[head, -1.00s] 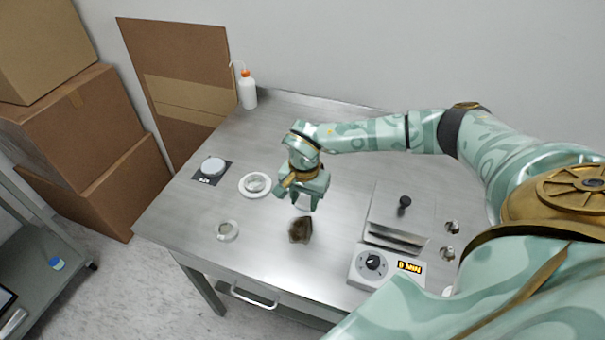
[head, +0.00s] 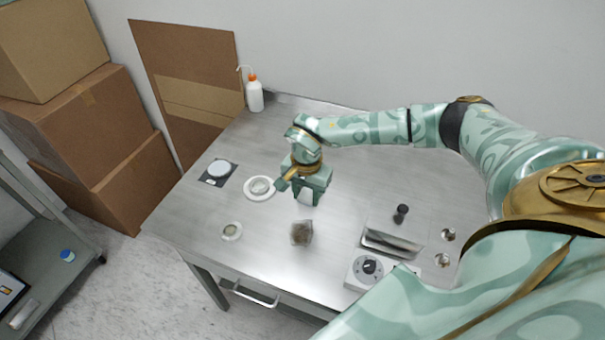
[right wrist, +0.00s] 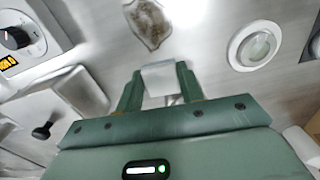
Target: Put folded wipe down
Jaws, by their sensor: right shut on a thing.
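The folded wipe (right wrist: 161,78) is a small white pad pinched between the two fingers of my right gripper (right wrist: 162,90). In the head view the wipe (head: 306,198) shows as a white patch under my right gripper (head: 307,194). The gripper is over the middle of the steel table (head: 345,190). I cannot tell whether the wipe touches the tabletop. A brown-stained, partly see-through piece (head: 301,233) lies on the table just in front of the gripper. My left gripper is not in view.
A white ring-shaped dish (head: 259,188) lies left of the gripper, with a small round dish (head: 231,231) nearer the front. A dark scale-like pad (head: 217,172) is farther left. A wash bottle (head: 254,93) stands at the back. A knobbed device (head: 369,267) stands right.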

